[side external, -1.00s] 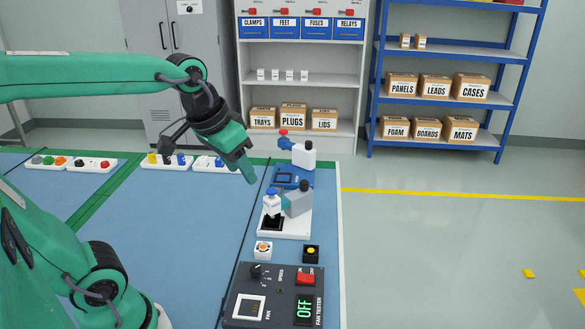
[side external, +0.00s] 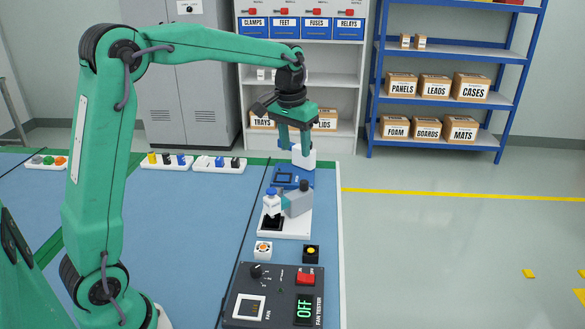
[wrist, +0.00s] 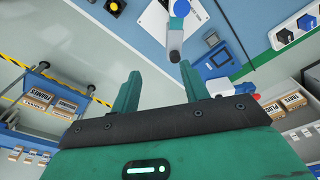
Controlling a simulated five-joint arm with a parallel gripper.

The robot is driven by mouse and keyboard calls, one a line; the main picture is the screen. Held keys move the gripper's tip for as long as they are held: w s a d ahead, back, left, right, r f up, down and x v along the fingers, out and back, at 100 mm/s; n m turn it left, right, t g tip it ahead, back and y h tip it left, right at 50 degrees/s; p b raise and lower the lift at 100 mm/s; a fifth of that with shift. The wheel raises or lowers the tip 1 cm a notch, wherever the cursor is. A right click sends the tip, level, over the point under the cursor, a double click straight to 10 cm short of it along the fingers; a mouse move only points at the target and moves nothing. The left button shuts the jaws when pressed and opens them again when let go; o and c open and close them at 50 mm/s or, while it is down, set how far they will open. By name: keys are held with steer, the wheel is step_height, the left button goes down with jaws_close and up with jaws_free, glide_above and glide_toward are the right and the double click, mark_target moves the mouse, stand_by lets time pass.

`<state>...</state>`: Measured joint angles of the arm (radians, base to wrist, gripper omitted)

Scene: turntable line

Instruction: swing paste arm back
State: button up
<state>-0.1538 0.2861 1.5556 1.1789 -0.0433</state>
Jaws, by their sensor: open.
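The paste arm (side external: 298,200) is a grey block with a dark cap and a white, blue-capped dispenser (side external: 271,204). The dispenser stands over the black square on a white base (side external: 291,228). In the wrist view the grey paste arm (wrist: 176,38) shows beyond the fingers, near the top middle. My gripper (side external: 295,151) is open and empty, pointing down behind the paste arm, above the far end of the line. It appears apart from the paste arm. In the wrist view my gripper (wrist: 159,72) has its two green fingers spread with nothing between them.
A white button block (side external: 263,250), a black button block (side external: 311,253) and the fan tester (side external: 275,296), showing OFF, lie nearer.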

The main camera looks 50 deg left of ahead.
steer(key=g, duration=0.1)
glide_above(304, 182)
steer(key=shift+n, duration=0.4)
step_height(304, 182, down, 7)
steer(key=shift+w+f, duration=0.1)
steer(key=shift+f, duration=0.1)
steer(key=shift+f, duration=3.75)
jaws_close()
